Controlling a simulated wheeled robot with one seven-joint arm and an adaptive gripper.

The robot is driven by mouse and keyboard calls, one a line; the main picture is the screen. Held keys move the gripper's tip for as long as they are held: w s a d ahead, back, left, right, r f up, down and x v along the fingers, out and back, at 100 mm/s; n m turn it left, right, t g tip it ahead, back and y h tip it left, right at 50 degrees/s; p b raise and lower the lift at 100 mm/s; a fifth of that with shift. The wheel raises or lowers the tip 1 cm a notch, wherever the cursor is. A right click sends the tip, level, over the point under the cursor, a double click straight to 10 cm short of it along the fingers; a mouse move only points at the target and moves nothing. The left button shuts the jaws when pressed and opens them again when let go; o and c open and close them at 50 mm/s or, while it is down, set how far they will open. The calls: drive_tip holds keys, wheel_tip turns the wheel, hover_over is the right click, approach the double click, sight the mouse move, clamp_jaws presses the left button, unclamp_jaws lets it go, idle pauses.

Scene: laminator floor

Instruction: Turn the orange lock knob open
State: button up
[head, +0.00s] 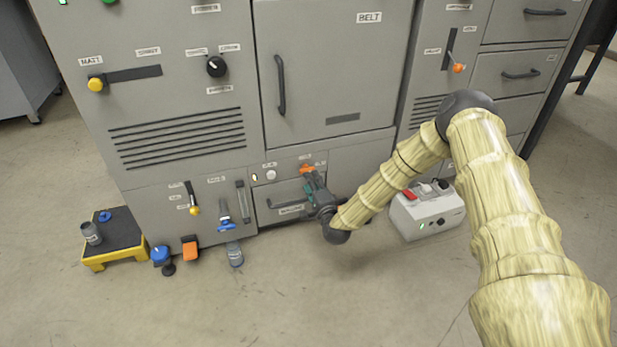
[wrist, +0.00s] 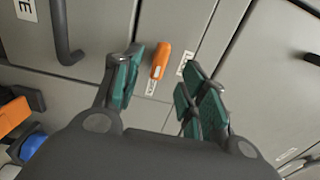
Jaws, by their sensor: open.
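The orange lock knob (head: 306,168) is on the low grey panel, just above a drawer with a dark handle. In the wrist view the orange lock knob (wrist: 160,60) is a short bar lying between small white labels. My gripper (head: 312,180) is at the panel, right by the knob. In the wrist view my gripper (wrist: 155,85) is open, with green-padded fingers on either side of the knob. The left finger looks close to the knob; I cannot tell whether they touch. The label text is too small to read.
A white box with a red switch (head: 427,212) stands on the floor right of my gripper. A yellow step (head: 97,262), a blue knob-like item (head: 160,254), an orange block (head: 190,249) and a bottle (head: 235,255) stand at left. The front floor is clear.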

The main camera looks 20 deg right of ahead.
drive_tip(key=s, duration=0.6)
drive_tip(key=shift+s, duration=0.2)
drive_tip(key=shift+d, duration=0.1)
drive_tip(key=s+a+f+n+g+y, duration=0.1)
drive_tip(key=s+a+f+n+g, duration=0.4)
drive_tip(key=s+f, duration=0.5)
drive_tip(key=s+a+f+n+g+y, duration=0.1)
drive_tip(key=s+a+f+n+g, duration=0.35)
drive_tip(key=s, duration=0.85)
drive_tip(key=s+d+f+n+g+h, duration=0.1)
drive_tip(key=s+d+n+g, duration=0.25)
drive_tip(key=s, duration=1.05)
drive_tip(key=s+d+n+g+h, duration=0.2)
drive_tip(key=s+n+g, duration=0.25)
drive_tip(key=s, duration=1.05)
wheel_tip(320, 180, up, 38)
drive_tip(key=p, duration=3.8)
drive_tip(key=shift+w+f, duration=0.15)
drive_tip(key=shift+w, duration=0.2)
drive_tip(key=shift+d+g, duration=0.1)
drive_tip(key=shift+g, duration=0.15)
